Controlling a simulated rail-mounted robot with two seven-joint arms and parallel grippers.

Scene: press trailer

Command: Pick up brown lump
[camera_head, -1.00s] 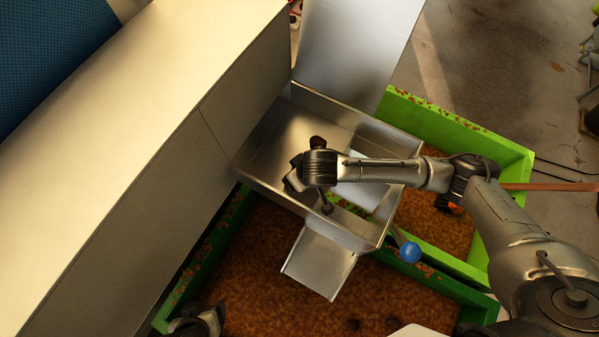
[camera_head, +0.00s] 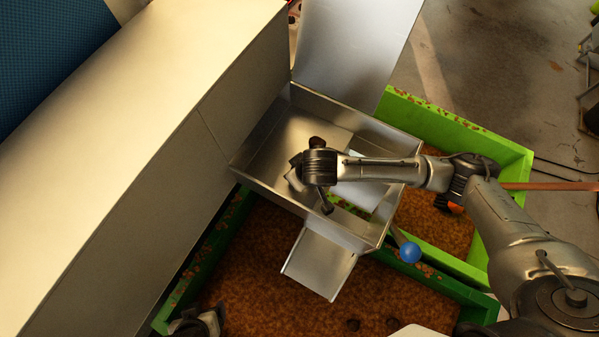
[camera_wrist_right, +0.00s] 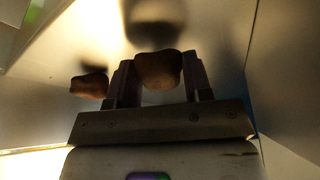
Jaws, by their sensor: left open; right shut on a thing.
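A brown lump (camera_wrist_right: 158,68) sits between the two fingers of my right gripper (camera_wrist_right: 157,80) in the right wrist view, and the gripper is shut on it. A second brown lump (camera_wrist_right: 89,84) lies on the metal surface beside the left finger. In the head view my right gripper (camera_head: 295,172) is low inside the metal tray (camera_head: 262,150), its fingers mostly hidden by the wrist. A dark brown lump (camera_head: 317,142) shows just behind the wrist; I cannot tell which of the two it is. My left gripper (camera_head: 200,322) is open at the bottom edge, partly cut off.
Metal tray walls surround my right gripper. A large metal housing (camera_head: 150,150) stands at left, and a raised metal panel (camera_head: 355,45) behind. A blue-knobbed lever (camera_head: 410,252) is at the tray's right. Green bins (camera_head: 515,165) of brown granules lie below, with dark lumps (camera_head: 353,324) in the nearer one.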

